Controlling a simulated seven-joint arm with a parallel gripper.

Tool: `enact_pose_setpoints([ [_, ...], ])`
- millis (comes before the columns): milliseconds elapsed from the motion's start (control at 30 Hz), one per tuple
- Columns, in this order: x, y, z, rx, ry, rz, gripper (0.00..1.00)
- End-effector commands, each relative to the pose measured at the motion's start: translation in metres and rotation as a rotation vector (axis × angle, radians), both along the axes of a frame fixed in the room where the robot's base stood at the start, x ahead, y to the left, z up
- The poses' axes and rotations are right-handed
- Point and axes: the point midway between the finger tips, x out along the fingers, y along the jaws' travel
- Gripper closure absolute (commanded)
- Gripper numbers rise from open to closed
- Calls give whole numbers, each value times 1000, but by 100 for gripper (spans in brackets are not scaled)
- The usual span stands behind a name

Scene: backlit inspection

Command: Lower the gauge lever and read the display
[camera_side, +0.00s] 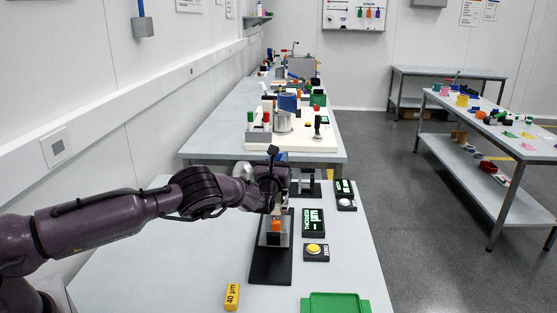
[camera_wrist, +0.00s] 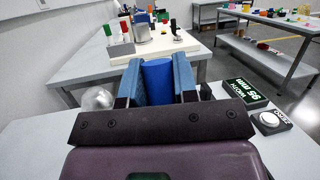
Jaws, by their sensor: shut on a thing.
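The thickness gauge (camera_side: 270,265) stands on the near bench with a long black base and an orange part (camera_side: 276,226) low in its frame. My gripper (camera_side: 273,188) is over the gauge and hides its top. In the wrist view my gripper (camera_wrist: 158,85) has its two blue fingers shut on a blue cylinder (camera_wrist: 158,82), which looks like the lever's grip. The lever's own arm is hidden. The gauge display (camera_side: 313,222) is lit and shows THICKNESS and µm in green, turned sideways; I cannot read a number on it.
A yellow ZERO button (camera_side: 314,250) is beside the gauge. A second display (camera_side: 345,187) with a white button (camera_side: 346,203) stands behind. A yellow 40 µm block (camera_side: 232,297) and green tray (camera_side: 335,304) are at the front. The bench's left part is clear.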

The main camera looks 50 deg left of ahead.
Motion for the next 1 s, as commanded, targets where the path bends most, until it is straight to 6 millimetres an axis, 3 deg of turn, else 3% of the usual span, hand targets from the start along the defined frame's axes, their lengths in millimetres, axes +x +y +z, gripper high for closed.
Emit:
enact_pose_setpoints([
  [100, 0, 0, 0, -2, 0, 1, 100],
  [133, 0, 0, 0, -2, 0, 1, 68],
  [233, 0, 0, 0, -2, 0, 1, 47],
  [633, -4, -4, -1, 0, 2, 0, 47],
  [1000, -47, -34, -3, -1, 4, 0, 47],
])
